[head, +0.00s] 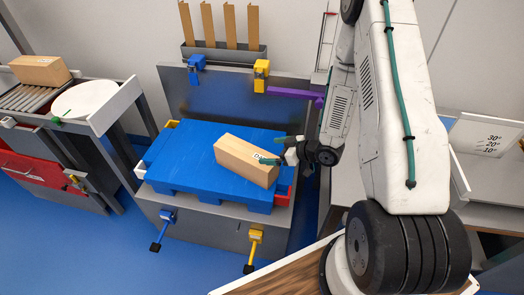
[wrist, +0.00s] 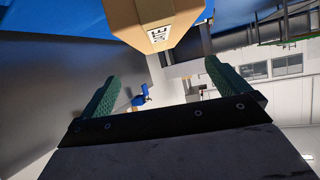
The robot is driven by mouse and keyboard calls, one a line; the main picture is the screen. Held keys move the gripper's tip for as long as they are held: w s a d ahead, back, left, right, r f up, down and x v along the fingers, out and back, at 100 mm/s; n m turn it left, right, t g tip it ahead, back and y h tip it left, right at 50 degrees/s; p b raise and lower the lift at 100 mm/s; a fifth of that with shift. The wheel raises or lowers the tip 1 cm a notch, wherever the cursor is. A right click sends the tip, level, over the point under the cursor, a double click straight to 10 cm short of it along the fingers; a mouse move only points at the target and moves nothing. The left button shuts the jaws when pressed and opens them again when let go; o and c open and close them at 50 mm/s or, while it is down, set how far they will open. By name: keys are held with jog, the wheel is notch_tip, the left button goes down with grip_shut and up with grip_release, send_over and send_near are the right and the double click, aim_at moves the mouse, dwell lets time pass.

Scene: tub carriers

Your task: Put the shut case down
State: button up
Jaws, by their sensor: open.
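A shut cardboard case (head: 244,160) with a small white label lies on a blue platform (head: 183,150), towards its right side. Its lower right end is near the platform's front right edge. My gripper (head: 274,151) is beside the case's right end with its green fingers apart. In the wrist view, the case (wrist: 150,14) with its label shows at the top, beyond the open fingers (wrist: 164,88). The space between the fingers looks empty. I cannot tell whether a finger touches the case.
Yellow, red and white parts show under the platform's corners. Blue and yellow clamps (head: 262,72) stand behind it, and levers (head: 254,245) hang in front. A purple bar (head: 295,96) juts out behind my gripper. Another carton (head: 40,70) sits on rollers at left, beside a white disc (head: 84,100).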

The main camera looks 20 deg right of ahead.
jog(key=shift+s+d+r, duration=0.2)
jog(key=shift+s+d, duration=0.1)
jog(key=shift+d+r, duration=0.15)
jog(key=shift+r, duration=0.1)
jog(key=w+d+r+g+h, duration=0.1)
jog(key=w+d+r+h, duration=0.15)
jog(key=r, duration=0.35)
jog(key=w+d+r+h, duration=0.1)
jog(key=d+r+h, duration=0.2)
jog(key=r+h, duration=0.15)
jog(key=s+r+m+g+h, duration=0.2)
jog(key=s+r+m+h, duration=0.15)
jog(key=r, duration=0.75)
jog(key=s+a+r+m+g, duration=0.1)
jog(key=s+a+r+g, duration=0.1)
jog(key=s+r, duration=0.3)
jog(key=s+a+r+m+g+y, duration=0.1)
jog(key=s+a+r, duration=0.3)
jog(key=s, duration=1)
jog(key=s+a+r+m+g+y, duration=0.1)
jog(key=s+a+r, duration=0.4)
jog(key=s, duration=0.5)
jog(key=shift+r+m+g, duration=0.3)
jog(key=shift+m+g, duration=0.05)
jog(key=shift+g, duration=0.55)
jog(key=shift+s+a, duration=0.1)
